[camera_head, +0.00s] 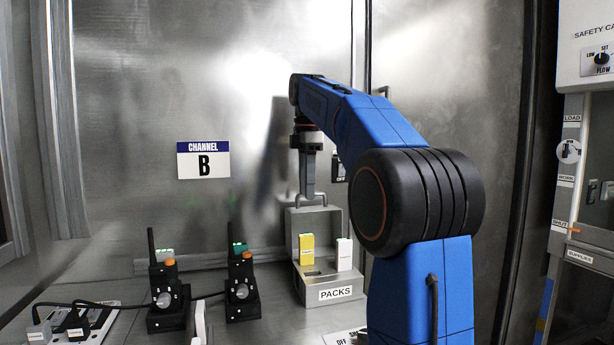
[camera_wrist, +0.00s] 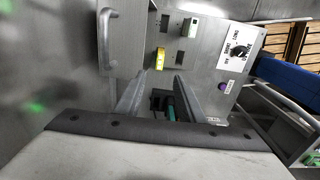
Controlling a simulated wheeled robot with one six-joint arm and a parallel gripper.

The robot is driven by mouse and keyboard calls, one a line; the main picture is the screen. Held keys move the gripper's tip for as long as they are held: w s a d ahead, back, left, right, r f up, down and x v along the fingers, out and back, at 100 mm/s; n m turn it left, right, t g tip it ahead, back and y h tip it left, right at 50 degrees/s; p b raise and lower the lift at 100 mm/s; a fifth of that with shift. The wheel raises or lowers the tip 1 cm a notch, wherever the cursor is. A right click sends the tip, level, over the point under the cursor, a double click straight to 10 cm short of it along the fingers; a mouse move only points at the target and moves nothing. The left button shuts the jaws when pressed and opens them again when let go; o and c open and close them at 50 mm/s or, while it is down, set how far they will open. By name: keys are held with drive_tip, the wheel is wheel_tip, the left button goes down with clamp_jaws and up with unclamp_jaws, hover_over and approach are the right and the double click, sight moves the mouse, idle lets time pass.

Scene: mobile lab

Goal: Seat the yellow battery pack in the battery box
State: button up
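The yellow battery pack (camera_head: 306,248) stands upright in the left part of the grey box labelled PACKS (camera_head: 336,285). I cannot tell how deep it sits. In the wrist view the yellow pack (camera_wrist: 160,58) is just beyond my fingertips, with dark slots around it. A white pack (camera_head: 344,254) stands in the same box to its right; it also shows in the wrist view (camera_wrist: 190,28). My gripper (camera_head: 308,193) is above the box, near its raised back and handle. In the wrist view its two fingers (camera_wrist: 160,80) are apart with nothing held between them.
Two black handheld devices in stands (camera_head: 167,290) (camera_head: 241,285) are left of the box, on the bench. A power strip (camera_head: 70,325) with cables lies at far left. The box's metal handle (camera_wrist: 106,40) rises close to my gripper. A printed card (camera_head: 345,338) lies in front.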

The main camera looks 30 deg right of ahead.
drive_tip(key=shift+r, duration=1.55)
drive_tip(key=shift+s, duration=0.1)
